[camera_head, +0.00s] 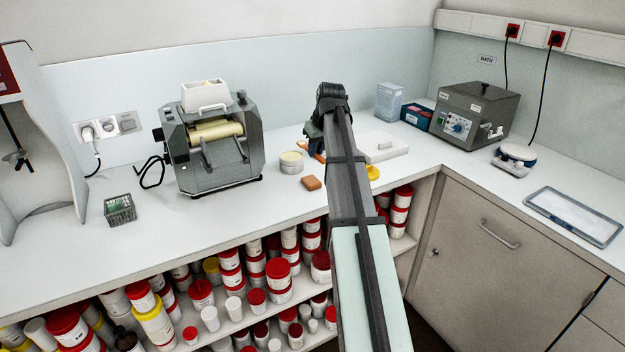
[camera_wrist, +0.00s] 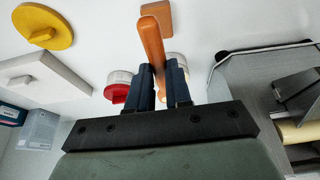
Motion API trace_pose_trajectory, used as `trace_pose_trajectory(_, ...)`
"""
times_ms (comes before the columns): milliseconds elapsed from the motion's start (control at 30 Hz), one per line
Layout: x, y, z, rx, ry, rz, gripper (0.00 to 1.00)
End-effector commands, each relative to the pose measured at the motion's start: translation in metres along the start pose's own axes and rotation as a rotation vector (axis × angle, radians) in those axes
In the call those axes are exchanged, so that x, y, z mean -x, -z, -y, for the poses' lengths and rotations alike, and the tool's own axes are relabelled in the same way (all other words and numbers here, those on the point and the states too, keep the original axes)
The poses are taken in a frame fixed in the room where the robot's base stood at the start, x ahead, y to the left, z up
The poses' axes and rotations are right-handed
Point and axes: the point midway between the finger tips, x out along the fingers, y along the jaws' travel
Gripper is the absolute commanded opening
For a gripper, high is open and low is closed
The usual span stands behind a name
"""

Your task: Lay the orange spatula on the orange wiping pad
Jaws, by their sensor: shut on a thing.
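My gripper (camera_wrist: 161,80) is shut on the orange spatula (camera_wrist: 152,42), whose handle stands out from between the dark fingers in the wrist view. The orange wiping pad (camera_wrist: 160,12) shows at the top edge of that view, beyond the end of the spatula. In the head view the pad (camera_head: 311,183) lies on the white worktop, left of my arm. A bit of the orange spatula (camera_head: 316,149) shows at the left of my gripper there; the arm hides most of the gripper. The spatula appears held above the worktop, apart from the pad.
A cream-coloured jar (camera_head: 291,163) stands just behind the pad. The grey roller mill (camera_head: 211,150) is to the left. A white slab (camera_head: 383,148) and a yellow piece (camera_head: 373,173) lie right of my arm. A red-lidded jar (camera_wrist: 118,90) shows near the fingers.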

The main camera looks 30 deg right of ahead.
Motion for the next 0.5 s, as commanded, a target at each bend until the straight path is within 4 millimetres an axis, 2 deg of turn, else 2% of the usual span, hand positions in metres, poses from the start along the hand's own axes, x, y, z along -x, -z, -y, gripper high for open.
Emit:
trace_pose_trajectory(400, -0.052, -0.022, 0.001, -0.005, 0.003, -0.005, 0.0)
trace_pose_trajectory(500, -0.058, -0.023, 0.0, -0.005, 0.002, -0.006, 0.0)
